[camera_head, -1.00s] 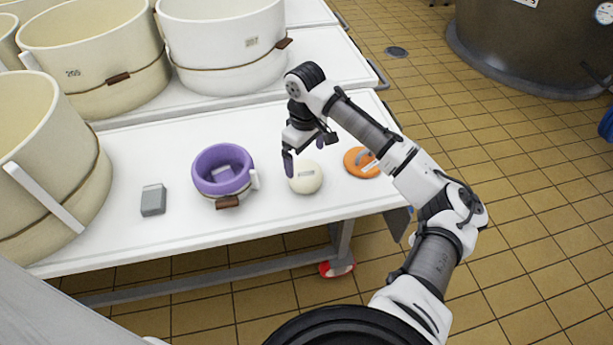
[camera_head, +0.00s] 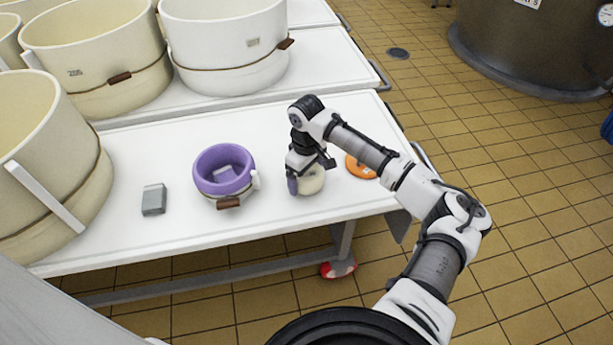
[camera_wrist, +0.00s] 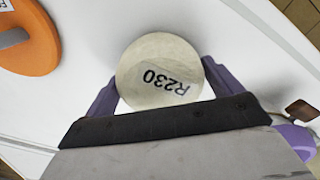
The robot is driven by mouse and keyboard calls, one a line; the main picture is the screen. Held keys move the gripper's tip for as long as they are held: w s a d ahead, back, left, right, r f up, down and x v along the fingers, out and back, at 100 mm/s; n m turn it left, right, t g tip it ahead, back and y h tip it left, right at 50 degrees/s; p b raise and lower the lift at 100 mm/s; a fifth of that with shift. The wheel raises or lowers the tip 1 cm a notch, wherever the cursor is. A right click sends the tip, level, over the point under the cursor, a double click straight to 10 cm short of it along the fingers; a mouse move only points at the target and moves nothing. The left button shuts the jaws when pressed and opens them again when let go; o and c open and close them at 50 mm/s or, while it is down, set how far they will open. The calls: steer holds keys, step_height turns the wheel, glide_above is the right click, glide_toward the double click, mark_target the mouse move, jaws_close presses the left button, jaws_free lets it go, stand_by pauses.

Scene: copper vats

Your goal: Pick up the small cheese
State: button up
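The small cheese is a pale cream round (camera_head: 311,180) lying on the white table, partly hidden by my gripper in the head view. In the wrist view the cheese (camera_wrist: 160,70) shows a label reading R230. My gripper (camera_head: 305,184) is down at the cheese. In the wrist view its two purple fingers (camera_wrist: 158,82) are spread, one on each side of the cheese.
An orange disc (camera_head: 360,167) lies just right of the cheese. Large cream vats (camera_head: 95,60) stand behind. The table's front edge is close.

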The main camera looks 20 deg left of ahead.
steer(key=c, duration=0.9)
steer(key=shift+r, duration=0.1)
